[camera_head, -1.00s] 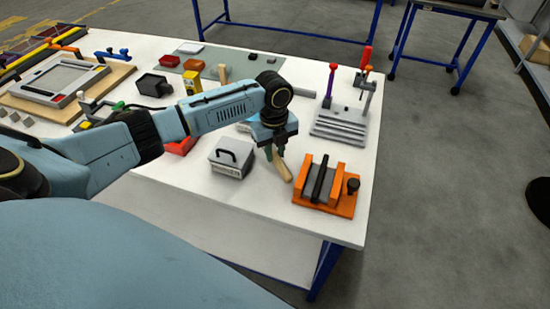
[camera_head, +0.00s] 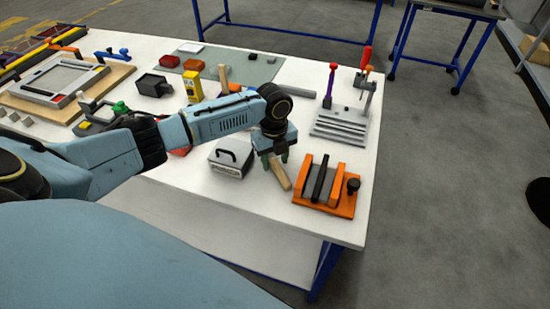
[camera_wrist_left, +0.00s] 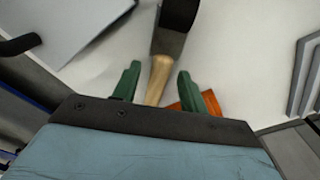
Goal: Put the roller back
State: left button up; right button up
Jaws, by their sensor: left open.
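A tool with a pale wooden handle (camera_head: 280,175), seemingly the roller, lies at the table's front right, between the grey box and the orange fixture. In the left wrist view its handle (camera_wrist_left: 159,79) runs up to a dark head (camera_wrist_left: 176,14) at the top edge. My left gripper (camera_head: 276,160) is over the tool and open. In the wrist view its green fingertips (camera_wrist_left: 157,77) stand on both sides of the handle with gaps. In the head view the gripper hides the tool's head. My right gripper is not in view.
The grey box with a black handle (camera_head: 231,159) stands left of the tool. The orange fixture with a black bar (camera_head: 325,187) is close on the right. A grey stepped block (camera_head: 341,126) stands behind it. Another wooden handle (camera_head: 223,76) shows behind my arm.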

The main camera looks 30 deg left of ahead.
aim_at(274, 162)
pick_arm(q)
notch_tip(274, 162, up, 12)
jog(key=shift+w+a+r+p, duration=0.15)
jog(key=shift+a+r+p, duration=0.1)
jog(key=shift+p, duration=0.2)
jog(key=shift+f, duration=0.15)
dwell(2.1)
